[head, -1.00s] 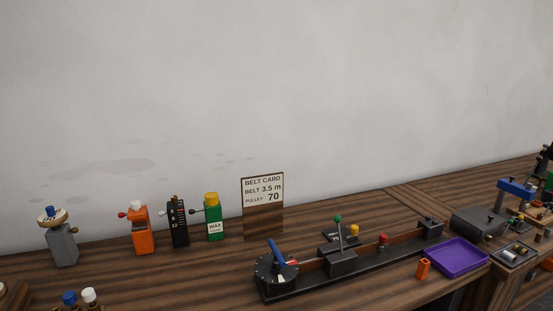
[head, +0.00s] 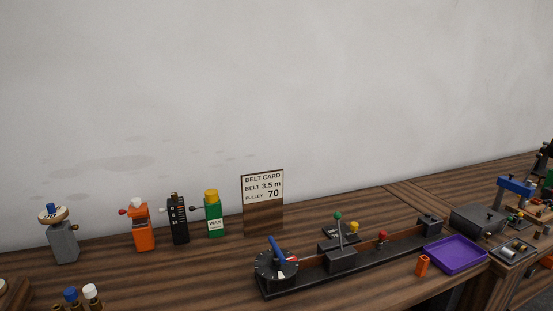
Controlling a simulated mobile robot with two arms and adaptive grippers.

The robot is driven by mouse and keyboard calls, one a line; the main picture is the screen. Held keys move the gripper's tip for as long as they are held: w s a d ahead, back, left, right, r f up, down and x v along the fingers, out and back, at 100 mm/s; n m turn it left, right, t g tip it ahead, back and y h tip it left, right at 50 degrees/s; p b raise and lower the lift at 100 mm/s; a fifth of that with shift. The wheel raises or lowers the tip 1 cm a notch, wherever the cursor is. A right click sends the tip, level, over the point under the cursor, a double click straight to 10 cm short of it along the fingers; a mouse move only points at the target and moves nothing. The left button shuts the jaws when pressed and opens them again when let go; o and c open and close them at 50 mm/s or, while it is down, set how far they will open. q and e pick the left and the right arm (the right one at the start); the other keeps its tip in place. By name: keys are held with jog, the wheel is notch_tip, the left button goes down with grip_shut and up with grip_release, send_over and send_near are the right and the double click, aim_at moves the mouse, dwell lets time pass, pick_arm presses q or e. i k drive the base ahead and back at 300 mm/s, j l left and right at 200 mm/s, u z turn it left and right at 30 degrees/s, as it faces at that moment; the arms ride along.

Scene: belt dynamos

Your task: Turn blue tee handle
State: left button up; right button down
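A blue bar (head: 516,186) lies crosswise on top of an upright post at the far right, like a tee. It is small in the head view, and its details are hard to make out. Another blue handle (head: 276,249) leans up from a black round dial (head: 274,270) at the front left end of a long black rail. I cannot tell for certain which one is the tee handle. Neither of my grippers shows in the head view, and nothing touches either blue part.
A purple tray (head: 455,254), an orange block (head: 423,265) and a grey box (head: 477,219) stand right. A belt card (head: 262,188), green wax bottle (head: 213,214) and several devices line the back.

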aim_at(276, 249)
jog(key=l+z, duration=0.4)
jog(key=l, duration=1.05)
jog(key=i, duration=0.1)
